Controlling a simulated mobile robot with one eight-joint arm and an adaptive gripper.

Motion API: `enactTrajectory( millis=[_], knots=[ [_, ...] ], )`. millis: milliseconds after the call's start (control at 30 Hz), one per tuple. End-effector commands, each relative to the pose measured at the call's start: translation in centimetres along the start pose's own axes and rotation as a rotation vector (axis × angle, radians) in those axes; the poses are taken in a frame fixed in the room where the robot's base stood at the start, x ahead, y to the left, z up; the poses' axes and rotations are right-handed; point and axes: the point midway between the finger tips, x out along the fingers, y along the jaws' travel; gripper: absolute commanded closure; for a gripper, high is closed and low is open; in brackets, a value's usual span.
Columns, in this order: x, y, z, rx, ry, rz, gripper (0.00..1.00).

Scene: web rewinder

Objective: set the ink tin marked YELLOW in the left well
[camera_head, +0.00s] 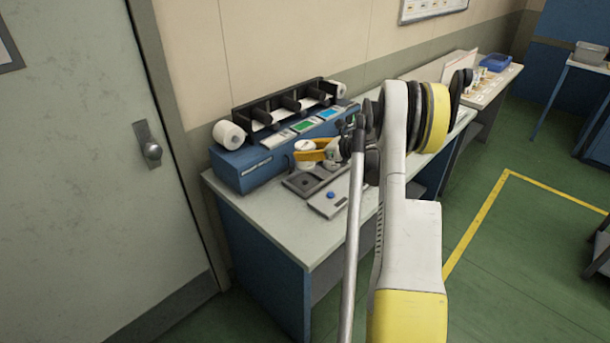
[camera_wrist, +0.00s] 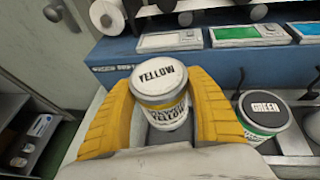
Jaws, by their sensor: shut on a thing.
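The white-lidded tin marked YELLOW (camera_wrist: 160,82) is upright between the two yellow fingers of my gripper (camera_wrist: 163,95), which is shut on it. In the head view the tin (camera_head: 304,148) shows at the tips of my gripper (camera_head: 310,155), over or just behind a dark grey tray (camera_head: 290,184). One recess with a round mark (camera_head: 306,181) shows empty in the tray's left part. In the wrist view a grey recess lies under the tin; I cannot tell whether the tin touches it. My arm hides the tray's right part.
A tin marked GREEN (camera_wrist: 264,112) stands close to the right finger. The blue rewinder (camera_head: 250,165) with white rolls (camera_head: 229,134) and coloured panels stands behind. A grey plate with a blue button (camera_head: 331,195) lies in front. The bench's left front (camera_head: 260,220) is clear.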

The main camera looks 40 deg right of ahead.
Motion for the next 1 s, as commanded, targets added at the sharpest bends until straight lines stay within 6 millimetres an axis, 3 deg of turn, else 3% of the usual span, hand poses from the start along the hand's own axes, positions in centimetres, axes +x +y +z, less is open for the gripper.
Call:
enactTrajectory(
  millis=[100,467,867,900,933,1000],
  knots=[
    [1.1,0.0,-2.5,0.000,-0.001,0.000,0.79],
    [2.8,0.1,-6.6,0.001,0.000,0.000,0.79],
    [3.0,0.1,-7.1,0.001,0.000,0.000,0.79],
    [3.0,0.1,-7.0,0.000,0.001,0.000,0.26],
    [2.9,0.1,-7.0,0.000,0.001,0.000,0.17],
    [2.9,0.1,-7.0,0.000,0.001,0.000,0.16]
  ],
)
